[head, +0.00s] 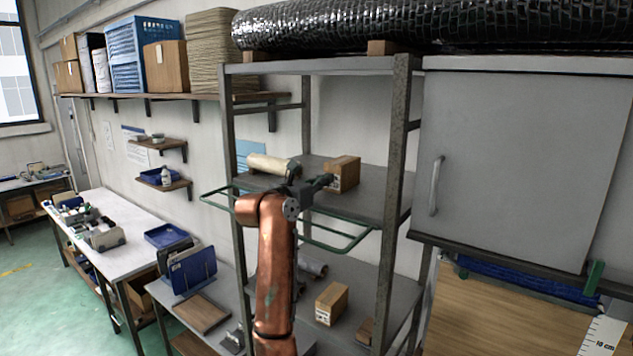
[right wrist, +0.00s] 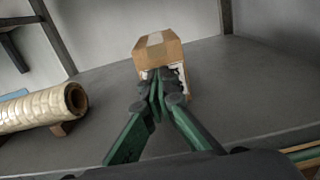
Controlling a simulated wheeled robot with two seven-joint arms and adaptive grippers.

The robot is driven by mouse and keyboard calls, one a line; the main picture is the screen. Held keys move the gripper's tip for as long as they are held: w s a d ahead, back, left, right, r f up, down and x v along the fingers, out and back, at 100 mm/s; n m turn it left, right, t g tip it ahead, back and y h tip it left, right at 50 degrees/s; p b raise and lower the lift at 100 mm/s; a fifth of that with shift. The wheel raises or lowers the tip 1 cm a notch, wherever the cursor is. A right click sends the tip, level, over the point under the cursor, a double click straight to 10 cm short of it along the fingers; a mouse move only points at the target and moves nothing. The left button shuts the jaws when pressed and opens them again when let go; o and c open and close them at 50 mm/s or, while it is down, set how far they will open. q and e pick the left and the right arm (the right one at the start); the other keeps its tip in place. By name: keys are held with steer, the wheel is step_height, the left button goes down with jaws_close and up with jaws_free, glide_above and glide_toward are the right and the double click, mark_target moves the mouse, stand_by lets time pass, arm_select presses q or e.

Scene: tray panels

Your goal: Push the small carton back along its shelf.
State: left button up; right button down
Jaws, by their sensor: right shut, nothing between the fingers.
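The small carton (head: 343,172) is a brown cardboard box with a white label, standing upright on the upper grey shelf (head: 372,195) of the metal rack. In the right wrist view the carton (right wrist: 158,52) is straight ahead, with pale tape on its top. My right gripper (head: 326,181) is shut and empty, reaching over the shelf with its fingertips at the carton's near face. In the right wrist view its green fingers (right wrist: 164,78) overlap the carton's lower front; I cannot tell whether they touch it. My left gripper is not in view.
A cream roll (head: 268,164) lies on the same shelf to the left; it also shows in the right wrist view (right wrist: 42,108). Rack posts (head: 396,150) flank the shelf. Another carton (head: 331,303) stands on the shelf below.

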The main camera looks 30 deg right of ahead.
steer(key=x, duration=0.3)
steer(key=shift+s, duration=0.1)
steer(key=shift+a, duration=0.1)
steer(key=shift+a, duration=0.15)
